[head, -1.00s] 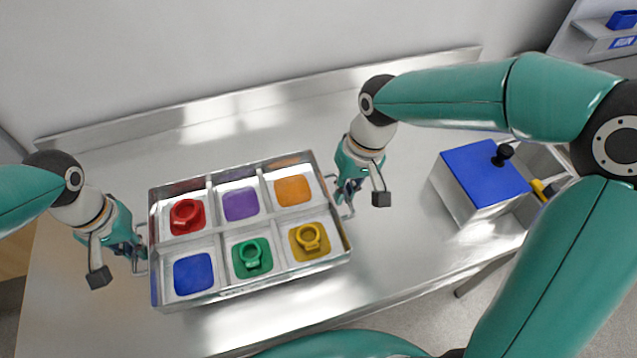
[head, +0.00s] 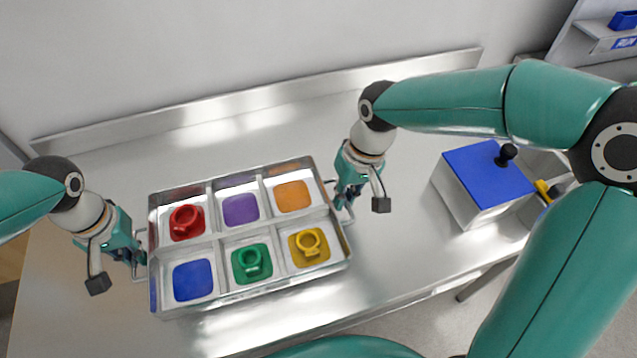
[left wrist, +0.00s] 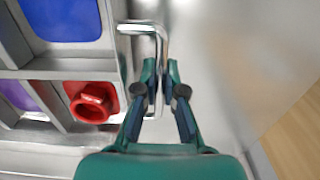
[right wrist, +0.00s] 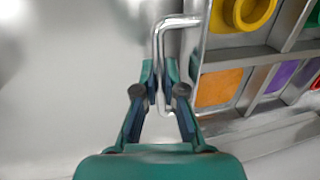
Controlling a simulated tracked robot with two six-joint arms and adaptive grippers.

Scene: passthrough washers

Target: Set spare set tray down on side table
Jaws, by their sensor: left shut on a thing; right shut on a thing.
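The spare set tray (head: 228,300) is a metal tray with six compartments over the steel side table (head: 400,270). A red washer (head: 186,222), a green washer (head: 252,261) and a yellow washer (head: 310,243) sit on pads of their own colour. The blue, purple and orange pads are bare. My left gripper (head: 140,264) is shut on the tray's left wire handle (left wrist: 160,50). My right gripper (head: 342,205) is shut on the right wire handle (right wrist: 160,40). I cannot tell whether the tray's underside touches the table.
A box with a blue lid and black knob (head: 487,172) stands at the table's right end, beside a grey bin holding a yellow item (head: 545,188). A raised metal edge (head: 260,95) runs along the back. Bare table lies behind the tray.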

